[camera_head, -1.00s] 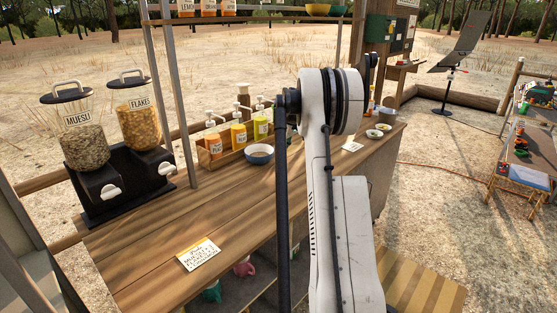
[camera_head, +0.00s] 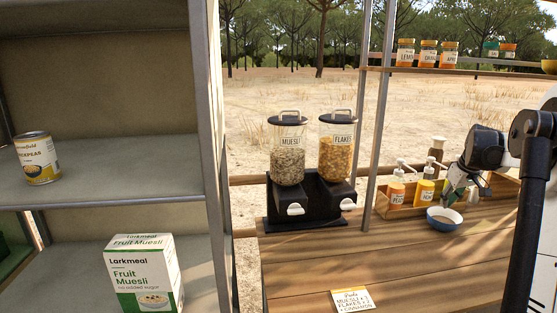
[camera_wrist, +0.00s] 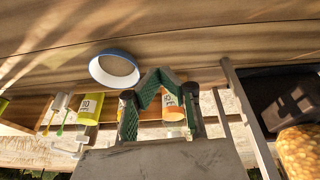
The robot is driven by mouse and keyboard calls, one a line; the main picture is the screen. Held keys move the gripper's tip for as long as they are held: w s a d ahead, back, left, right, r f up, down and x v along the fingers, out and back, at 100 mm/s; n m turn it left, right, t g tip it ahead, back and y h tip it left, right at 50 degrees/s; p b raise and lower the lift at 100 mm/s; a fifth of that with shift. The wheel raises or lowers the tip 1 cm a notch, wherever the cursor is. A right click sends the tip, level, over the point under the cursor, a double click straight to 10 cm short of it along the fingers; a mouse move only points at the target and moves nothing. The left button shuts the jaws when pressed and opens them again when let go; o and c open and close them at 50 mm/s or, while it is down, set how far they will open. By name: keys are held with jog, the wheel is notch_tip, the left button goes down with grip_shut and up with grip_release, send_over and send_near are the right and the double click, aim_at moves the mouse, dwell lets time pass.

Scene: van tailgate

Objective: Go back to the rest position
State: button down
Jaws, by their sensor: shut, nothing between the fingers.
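My gripper (camera_wrist: 160,74) shows in the wrist view with its two dark green-padded fingers closed together at the tips and nothing between them. It is above the wooden counter (camera_head: 400,262), beside a blue-rimmed bowl (camera_wrist: 114,54). In the head view the bowl (camera_head: 444,224) stands on the counter in front of the bottle rack, and my arm fills the right edge. The gripper's fingertips cannot be made out clearly there.
Muesli (camera_head: 288,163) and flakes (camera_head: 337,157) dispensers stand at the counter's back left. Pump bottles (camera_head: 396,190) sit in a wooden rack (camera_head: 405,210). A note card (camera_head: 352,299) lies in front. A left shelf holds a can (camera_head: 37,160) and a Fruit Muesli box (camera_head: 144,275).

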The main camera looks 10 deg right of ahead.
jog(key=s+a+r, duration=0.3)
jog(key=a, duration=0.7)
jog(key=s+a+r+t, duration=0.1)
jog(key=s+a+r, duration=0.15)
jog(key=a, duration=0.75)
jog(key=s+a+r, duration=0.3)
jog(key=a, duration=0.6)
jog(key=s+a+f+t, duration=0.1)
jog(key=s+a+f, duration=0.3)
jog(key=s+a, duration=0.5)
jog(key=s+a+f+t, duration=0.1)
jog(key=s+a+f, duration=0.3)
jog(key=s+a, duration=0.6)
jog(key=shift+s+a+f+t, duration=0.15)
jog(key=shift+s+f+t, duration=0.2)
jog(key=shift+s, duration=0.25)
